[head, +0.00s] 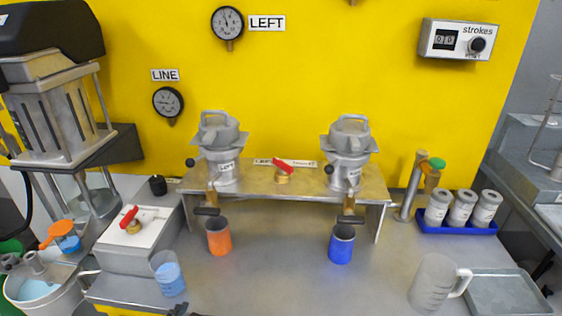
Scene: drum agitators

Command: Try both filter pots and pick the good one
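Two grey metal filter pots with clamped lids stand on a raised metal bench (255,182) in the head view. A black-handled tap shows below each pot, left (207,211) and right (350,219). An orange cup (218,238) stands below the left tap, a blue cup (341,246) below the right. Neither gripper is clearly visible.
Gauges marked LEFT (227,23) and LINE (168,102) and a strokes counter (458,40) are on the yellow wall. A clear jug (434,285), metal tray (507,293) and canisters in a blue rack (457,226) stand right. A beaker of blue liquid (169,275) stands left.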

